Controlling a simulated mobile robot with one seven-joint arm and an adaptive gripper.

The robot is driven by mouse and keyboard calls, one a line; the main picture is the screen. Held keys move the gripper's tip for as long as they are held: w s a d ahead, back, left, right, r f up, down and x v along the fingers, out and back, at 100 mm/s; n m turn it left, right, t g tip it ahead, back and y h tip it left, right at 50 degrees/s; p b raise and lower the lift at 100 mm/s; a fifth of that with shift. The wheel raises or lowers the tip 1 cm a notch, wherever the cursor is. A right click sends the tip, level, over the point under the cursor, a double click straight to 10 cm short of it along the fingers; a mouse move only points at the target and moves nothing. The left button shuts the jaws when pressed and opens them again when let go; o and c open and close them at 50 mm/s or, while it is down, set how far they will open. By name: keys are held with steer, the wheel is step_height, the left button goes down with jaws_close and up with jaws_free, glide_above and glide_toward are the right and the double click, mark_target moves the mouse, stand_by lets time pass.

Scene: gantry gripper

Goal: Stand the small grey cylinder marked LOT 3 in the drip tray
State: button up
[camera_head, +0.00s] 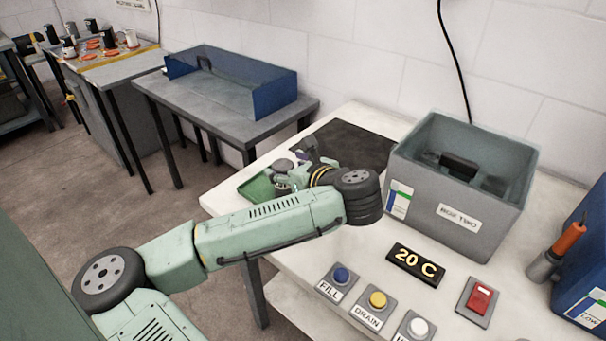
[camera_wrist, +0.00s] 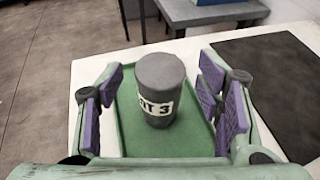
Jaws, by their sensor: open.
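A small dark grey cylinder (camera_wrist: 161,88) stands upright on the green drip tray (camera_wrist: 185,142) in the wrist view. Its white label shows "OT 3", the first letter turned out of sight. My gripper (camera_wrist: 162,80) is open, with purple-padded fingers to the left and right of the cylinder and a visible gap on each side. In the head view the green drip tray (camera_head: 257,189) lies at the left end of the white bench, partly covered by my gripper (camera_head: 288,168). The cylinder is hard to make out there among the fingers.
A dark mat (camera_head: 352,143) lies behind the tray. A grey bin (camera_head: 425,185) stands right of my wrist. A "20 C" display (camera_head: 415,264), several buttons and a red switch (camera_head: 479,299) sit at the front. A table with a blue open box (camera_head: 275,100) stands beyond the bench.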

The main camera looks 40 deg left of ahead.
steer(key=v, duration=1)
steer(key=shift+c, duration=0.5)
stand_by(1.0)
